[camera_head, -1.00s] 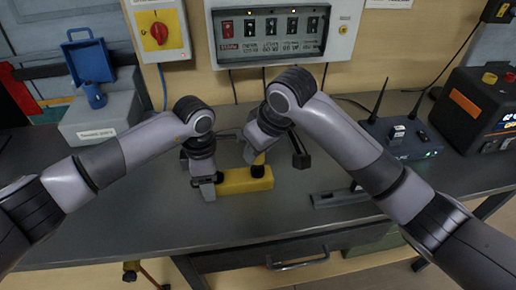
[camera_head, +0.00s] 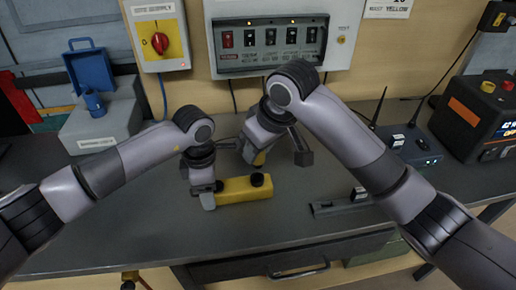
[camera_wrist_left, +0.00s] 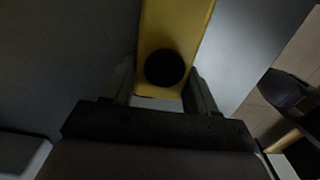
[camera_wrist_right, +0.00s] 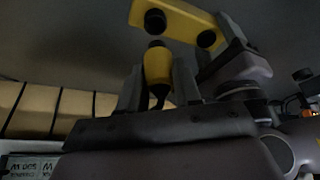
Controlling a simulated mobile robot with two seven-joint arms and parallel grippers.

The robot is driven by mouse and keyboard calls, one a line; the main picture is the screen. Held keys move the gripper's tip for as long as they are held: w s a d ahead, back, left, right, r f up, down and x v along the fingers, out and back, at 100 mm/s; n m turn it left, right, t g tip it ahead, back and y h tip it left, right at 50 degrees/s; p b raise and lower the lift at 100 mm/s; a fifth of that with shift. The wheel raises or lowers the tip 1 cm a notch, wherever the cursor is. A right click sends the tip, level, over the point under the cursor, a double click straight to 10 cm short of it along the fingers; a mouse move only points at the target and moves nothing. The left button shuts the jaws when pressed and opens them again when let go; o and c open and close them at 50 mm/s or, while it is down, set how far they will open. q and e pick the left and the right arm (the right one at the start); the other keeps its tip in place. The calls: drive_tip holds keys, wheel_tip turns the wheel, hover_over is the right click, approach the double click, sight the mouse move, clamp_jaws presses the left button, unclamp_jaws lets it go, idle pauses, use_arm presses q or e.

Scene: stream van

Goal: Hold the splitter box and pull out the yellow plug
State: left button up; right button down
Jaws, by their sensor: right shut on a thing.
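The yellow splitter box (camera_head: 240,190) lies on the grey bench with a black round fitting near its right end. My left gripper (camera_head: 207,193) is at its left end. In the left wrist view the fingers close on both sides of the box (camera_wrist_left: 176,25), beside another black round fitting (camera_wrist_left: 165,68). My right gripper (camera_head: 257,158) is shut on the yellow plug (camera_head: 260,159), behind and above the box. In the right wrist view the plug (camera_wrist_right: 157,66) stands between the fingers, its dark end apart from the box (camera_wrist_right: 180,25). The right fingers are partly hidden in the head view.
A breaker panel (camera_head: 283,66) and a red rotary switch (camera_head: 159,43) are on the wall behind. A router (camera_head: 412,147) and an orange-black unit (camera_head: 478,115) stand at right. A grey case (camera_head: 100,125) stands at left.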

use_arm(q)
drive_tip(key=o, duration=0.5)
drive_tip(key=shift+s, duration=0.1)
drive_tip(key=shift+r, duration=0.3)
drive_tip(key=r, duration=0.7)
drive_tip(key=shift+w+a, duration=0.2)
drive_tip(key=shift+w, duration=0.1)
drive_tip(key=w+a+r+n+t+h, duration=0.2)
drive_tip(key=w+a+r+n+t, duration=0.2)
drive_tip(key=a+r, duration=0.5)
drive_tip(key=w+a+r+n+t+h, duration=0.3)
drive_tip(key=w+a+r, duration=0.5)
drive_tip(key=r, duration=0.3)
drive_tip(key=w+n+t, duration=0.1)
drive_tip(key=n, duration=0.1)
drive_tip(key=shift+w+a+n, duration=0.2)
drive_tip(key=shift+a+n, duration=0.2)
